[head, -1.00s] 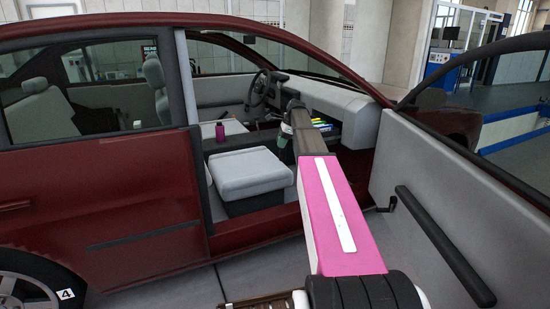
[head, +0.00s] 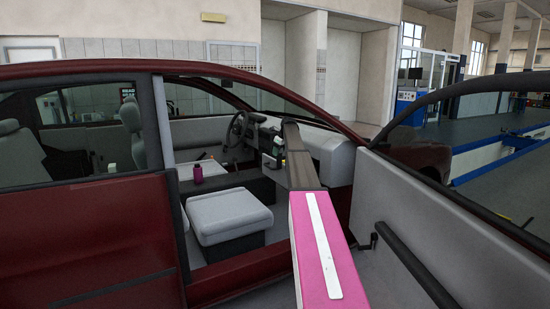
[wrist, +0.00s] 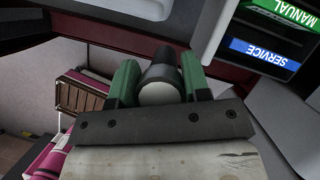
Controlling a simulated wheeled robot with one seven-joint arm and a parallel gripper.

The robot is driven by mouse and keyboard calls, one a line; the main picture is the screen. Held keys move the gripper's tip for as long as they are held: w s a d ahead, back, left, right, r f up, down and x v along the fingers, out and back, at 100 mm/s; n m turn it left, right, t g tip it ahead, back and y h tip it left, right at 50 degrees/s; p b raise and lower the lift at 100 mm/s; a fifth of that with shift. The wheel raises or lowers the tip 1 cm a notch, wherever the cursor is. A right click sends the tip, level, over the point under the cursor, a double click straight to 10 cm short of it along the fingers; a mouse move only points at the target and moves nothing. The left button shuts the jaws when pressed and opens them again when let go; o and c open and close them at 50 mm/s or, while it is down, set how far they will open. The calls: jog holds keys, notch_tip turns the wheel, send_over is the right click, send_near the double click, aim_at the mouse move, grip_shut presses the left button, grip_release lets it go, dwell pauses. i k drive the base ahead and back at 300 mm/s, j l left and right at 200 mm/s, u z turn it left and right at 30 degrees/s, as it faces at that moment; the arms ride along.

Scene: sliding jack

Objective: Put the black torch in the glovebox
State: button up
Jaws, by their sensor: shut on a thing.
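The black torch (wrist: 160,68) is gripped between the green fingers of my gripper (wrist: 158,75) in the wrist view, its pale round end towards the camera. In the head view my gripper (head: 278,146) is small, inside the car in front of the dashboard, partly behind my arm; the torch cannot be made out there. The open glovebox (wrist: 258,64) is at the upper right of the wrist view, holding a green MANUAL (wrist: 285,14) and a blue SERVICE book (wrist: 264,53). The torch is outside it, to its left.
The pale dashboard (head: 335,158) and steering wheel (head: 236,128) are beyond the arm. A grey seat (head: 228,215) is left of it, with a purple bottle (head: 198,173) behind. The open car door (head: 400,245) stands close on the right.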

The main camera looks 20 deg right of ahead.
aim_at(269, 164)
jog(key=i+l, duration=0.2)
jog(key=i, duration=0.3)
jog(key=i+l, duration=0.2)
jog(key=i, duration=0.25)
